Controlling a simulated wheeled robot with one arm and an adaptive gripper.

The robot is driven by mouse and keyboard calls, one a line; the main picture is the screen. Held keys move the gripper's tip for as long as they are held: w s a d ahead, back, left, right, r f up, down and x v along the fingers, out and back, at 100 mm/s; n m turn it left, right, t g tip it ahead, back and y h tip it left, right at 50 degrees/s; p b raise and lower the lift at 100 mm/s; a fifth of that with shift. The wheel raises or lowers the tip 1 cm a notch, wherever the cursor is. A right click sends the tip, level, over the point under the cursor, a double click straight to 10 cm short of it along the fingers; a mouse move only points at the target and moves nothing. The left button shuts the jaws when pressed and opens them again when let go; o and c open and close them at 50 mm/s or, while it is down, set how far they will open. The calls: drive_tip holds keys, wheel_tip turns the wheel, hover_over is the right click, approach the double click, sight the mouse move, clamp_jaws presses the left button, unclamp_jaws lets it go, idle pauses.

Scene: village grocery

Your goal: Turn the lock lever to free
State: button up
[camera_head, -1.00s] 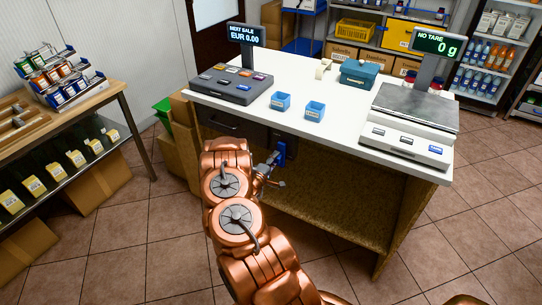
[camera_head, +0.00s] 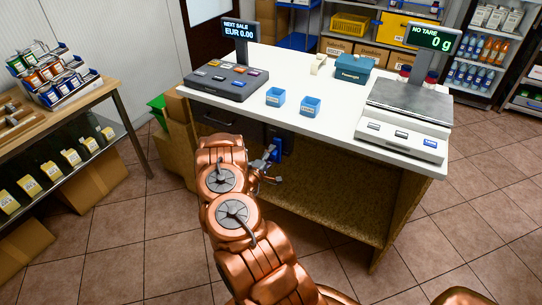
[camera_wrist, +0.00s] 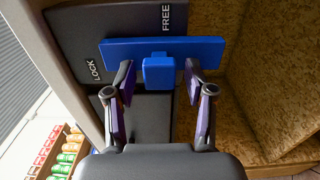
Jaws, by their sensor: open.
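The lock lever (camera_wrist: 210,52) is a blue bar lying crosswise in the wrist view, with a raised blue grip (camera_wrist: 158,72) at its middle. It sits on a dark plate (camera_wrist: 75,28) marked LOCK near the bar's left end and FREE above the bar. In the head view the blue lever (camera_head: 287,143) shows on the counter's front, partly behind my gripper (camera_head: 268,168). In the wrist view my gripper (camera_wrist: 159,85) is open, one finger on each side of the raised grip. Small gaps seem to show beside it; contact is hard to tell.
The white-topped counter (camera_head: 330,75) carries a register (camera_head: 227,82), two blue boxes and a scale (camera_head: 405,125). Its open brown underside (camera_head: 330,190) lies right of the lever. A goods table (camera_head: 85,115) stands left. Tiled floor is free at right.

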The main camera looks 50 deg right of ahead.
drive_tip(key=s+a, duration=0.1)
drive_tip(key=a, duration=1.1)
drive_tip(key=shift+s, duration=0.3)
